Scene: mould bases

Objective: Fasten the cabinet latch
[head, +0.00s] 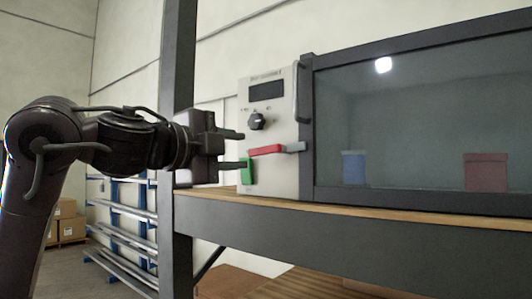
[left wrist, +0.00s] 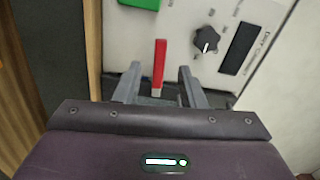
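The cabinet (head: 398,125) has a dark-framed glass door that looks closed. On the pale panel (head: 270,178) left of the door, a red latch lever (head: 266,149) lies nearly level, with a grey end (head: 294,147) reaching to the door frame. My left gripper (head: 241,149) is open and points at the panel, its fingers just left of the lever. In the left wrist view, the red lever (left wrist: 160,62) shows between the spread fingers (left wrist: 160,78); I see no contact. My right gripper is not in view.
The panel also carries a black knob (head: 257,121), a dark display (head: 267,90) and a green block (head: 246,170). A vertical door handle (head: 300,92) is beside it. A dark post (head: 177,60) stands behind my left wrist. A wooden shelf edge (head: 350,211) runs below the cabinet.

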